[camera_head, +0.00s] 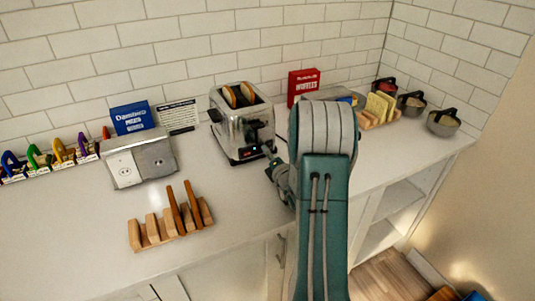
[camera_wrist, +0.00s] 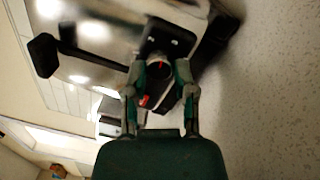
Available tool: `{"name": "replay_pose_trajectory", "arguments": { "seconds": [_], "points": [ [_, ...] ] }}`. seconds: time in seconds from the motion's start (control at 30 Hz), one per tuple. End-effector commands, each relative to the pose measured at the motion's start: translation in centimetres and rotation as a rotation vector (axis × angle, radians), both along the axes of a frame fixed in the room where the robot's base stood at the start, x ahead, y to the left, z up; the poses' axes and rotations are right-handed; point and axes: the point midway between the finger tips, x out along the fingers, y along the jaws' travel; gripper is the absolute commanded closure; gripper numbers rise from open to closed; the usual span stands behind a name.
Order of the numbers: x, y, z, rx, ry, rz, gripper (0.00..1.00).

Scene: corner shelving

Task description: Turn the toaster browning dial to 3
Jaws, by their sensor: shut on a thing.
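The chrome toaster (camera_head: 232,128) stands on the counter against the tiled wall, with two slices of toast in its slots. Its shiny body (camera_wrist: 92,40) fills the upper left of the wrist view, which is turned on its side. My gripper (camera_head: 272,166) is at the toaster's front right side. In the wrist view my gripper (camera_wrist: 160,72) has its two fingers on either side of the round dark browning dial (camera_wrist: 158,68), shut on it. A red mark shows on the dial. The dial's numbers cannot be read, and my arm and gripper hide it in the head view.
A wooden rack (camera_head: 172,229) with brown slats stands at the front left. A grey and white box (camera_head: 138,160), a blue sign (camera_head: 130,118) and a red box (camera_head: 302,86) stand along the back. Several bowls sit at the far right.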

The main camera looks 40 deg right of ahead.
Motion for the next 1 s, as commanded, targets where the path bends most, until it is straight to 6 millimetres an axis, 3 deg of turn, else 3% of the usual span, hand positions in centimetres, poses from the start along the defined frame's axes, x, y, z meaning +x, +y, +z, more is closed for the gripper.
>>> {"name": "replay_pose_trajectory", "arguments": {
  "seconds": [0.5, 1.0],
  "points": [
    [-0.05, -0.1, -0.07, 0.332, -0.078, -0.005, 1.0],
    [-0.11, -0.09, -0.22, 0.397, -0.09, -0.007, 1.0]
  ]
}}
